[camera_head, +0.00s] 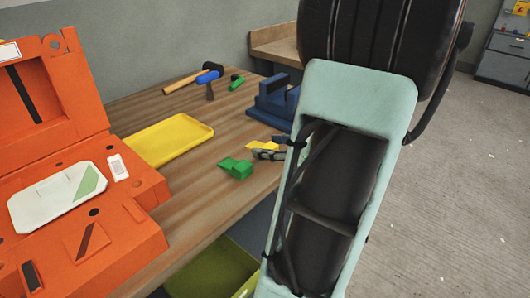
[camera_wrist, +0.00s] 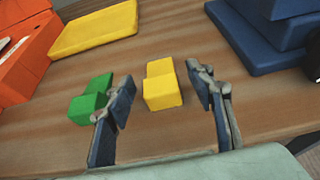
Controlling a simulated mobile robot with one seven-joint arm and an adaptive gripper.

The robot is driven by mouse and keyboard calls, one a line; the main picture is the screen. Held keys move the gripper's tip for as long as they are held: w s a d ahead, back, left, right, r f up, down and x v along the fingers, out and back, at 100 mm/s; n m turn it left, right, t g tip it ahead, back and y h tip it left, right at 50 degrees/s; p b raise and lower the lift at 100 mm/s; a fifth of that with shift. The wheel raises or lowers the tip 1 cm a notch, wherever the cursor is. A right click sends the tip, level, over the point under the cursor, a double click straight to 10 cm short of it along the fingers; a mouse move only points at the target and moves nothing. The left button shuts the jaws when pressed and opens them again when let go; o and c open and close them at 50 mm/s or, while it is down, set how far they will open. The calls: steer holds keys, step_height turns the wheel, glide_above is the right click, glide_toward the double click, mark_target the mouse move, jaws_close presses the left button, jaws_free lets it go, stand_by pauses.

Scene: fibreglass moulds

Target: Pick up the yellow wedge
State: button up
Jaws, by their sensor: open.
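The yellow wedge (camera_wrist: 162,86) lies on the wooden bench in the wrist view, a stepped block with a lower front part. My gripper (camera_wrist: 163,100) is open, with one finger to the left of the wedge and one to the right. There is a gap on both sides and nothing is between the fingers but the wedge's area. In the head view the wedge (camera_head: 262,146) shows only as a small yellow patch, partly hidden by my gripper (camera_head: 268,154) and arm.
A green wedge (camera_wrist: 92,98) lies close to the left finger. A yellow tray (camera_head: 170,138), an orange mould (camera_head: 75,215) and a blue fixture (camera_head: 270,103) stand around. A hammer (camera_head: 190,80) and other tools lie at the back. Bare bench lies in front of the wedges.

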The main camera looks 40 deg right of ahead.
steer(key=shift+x, duration=1)
steer(key=shift+c, duration=0.2)
steer(key=c, duration=1.2)
steer(key=shift+r, duration=0.2)
